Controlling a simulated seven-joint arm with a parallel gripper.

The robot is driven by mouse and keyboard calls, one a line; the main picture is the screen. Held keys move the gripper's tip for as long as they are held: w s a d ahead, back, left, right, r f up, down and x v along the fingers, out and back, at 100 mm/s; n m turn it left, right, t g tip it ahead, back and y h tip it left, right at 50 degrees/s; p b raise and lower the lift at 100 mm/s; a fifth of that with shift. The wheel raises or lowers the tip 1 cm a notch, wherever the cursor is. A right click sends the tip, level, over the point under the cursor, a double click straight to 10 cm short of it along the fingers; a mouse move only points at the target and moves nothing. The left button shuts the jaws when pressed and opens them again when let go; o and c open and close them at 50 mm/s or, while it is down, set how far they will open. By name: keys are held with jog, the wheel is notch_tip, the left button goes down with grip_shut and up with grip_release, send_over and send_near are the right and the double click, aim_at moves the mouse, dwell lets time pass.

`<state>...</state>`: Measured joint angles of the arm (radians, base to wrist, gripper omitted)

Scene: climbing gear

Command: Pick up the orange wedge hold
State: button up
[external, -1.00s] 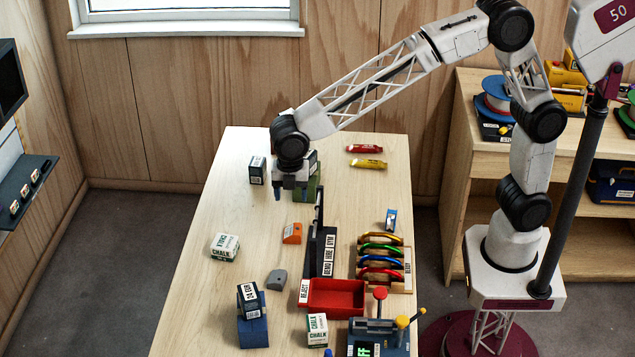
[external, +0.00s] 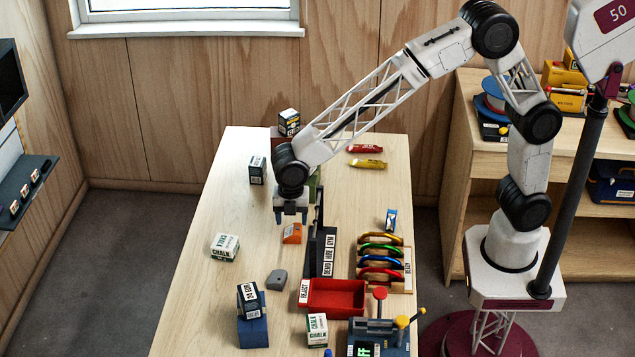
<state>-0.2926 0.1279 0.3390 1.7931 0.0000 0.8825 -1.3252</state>
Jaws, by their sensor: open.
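The orange wedge hold (external: 292,234) lies on the wooden table, left of the black labelled rack. My gripper (external: 291,219) is open and points down, with its fingertips just above or at the back of the orange hold in the picture. I cannot tell the exact height gap. Nothing shows between the fingers.
The black rack (external: 322,250) with upright labels stands close on the right. A grey hold (external: 277,279) lies in front. A chalk box (external: 225,247) is to the left, a red reject tray (external: 337,297) at front right. Bare table lies left of the orange hold.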

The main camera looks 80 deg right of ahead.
aim_at(292, 230)
jog(key=shift+f, duration=0.2)
jog(key=shift+d+f, duration=0.1)
jog(key=shift+f, duration=2.45)
jog(key=c, duration=0.6)
jog(key=shift+r, duration=5)
